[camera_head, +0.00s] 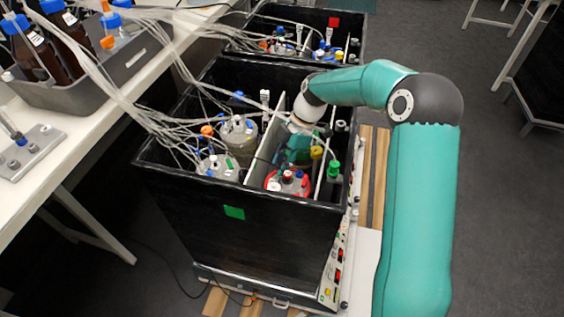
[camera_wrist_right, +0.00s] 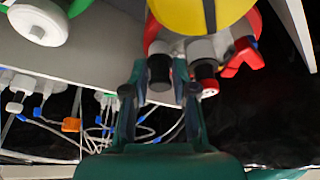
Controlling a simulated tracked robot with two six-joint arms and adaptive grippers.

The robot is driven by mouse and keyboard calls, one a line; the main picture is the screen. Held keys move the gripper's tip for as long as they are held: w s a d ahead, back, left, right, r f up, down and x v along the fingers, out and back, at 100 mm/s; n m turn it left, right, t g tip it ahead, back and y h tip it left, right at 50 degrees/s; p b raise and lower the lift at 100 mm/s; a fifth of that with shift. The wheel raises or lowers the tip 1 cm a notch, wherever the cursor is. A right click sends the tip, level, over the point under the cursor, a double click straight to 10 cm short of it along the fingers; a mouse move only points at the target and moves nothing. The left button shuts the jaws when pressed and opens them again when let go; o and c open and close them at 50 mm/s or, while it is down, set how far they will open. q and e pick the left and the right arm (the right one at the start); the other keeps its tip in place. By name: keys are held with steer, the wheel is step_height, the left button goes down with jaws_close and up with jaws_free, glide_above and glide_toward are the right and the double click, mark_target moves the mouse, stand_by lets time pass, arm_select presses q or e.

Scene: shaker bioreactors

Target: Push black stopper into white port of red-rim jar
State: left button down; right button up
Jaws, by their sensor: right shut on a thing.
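The jar with the red rim (camera_head: 287,183) stands in the near right compartment of the black box, with several ports on its lid. Its red lid edge also shows in the wrist view (camera_wrist_right: 254,18). My right gripper (camera_head: 296,143) reaches down into the box over this jar; its fingers are mostly hidden in the head view. In the wrist view its fingers (camera_wrist_right: 160,72) are shut on the black stopper (camera_wrist_right: 159,70). The stopper is in line with a whitish port (camera_wrist_right: 160,46); I cannot tell how deep it sits. My left gripper is not in view.
A second black-capped port (camera_wrist_right: 206,70) with a red piece and a red clamp (camera_wrist_right: 243,57) sit close beside the fingers. Another jar (camera_head: 240,137), tubes and white divider walls crowd the box (camera_head: 190,210).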

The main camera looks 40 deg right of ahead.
steer(key=shift+f, duration=0.1)
steer(key=o, duration=0.8)
steer(key=shift+o, duration=0.2)
steer(key=v, duration=0.7)
steer(key=shift+d+r, duration=0.2)
steer(key=shift+r, duration=0.2)
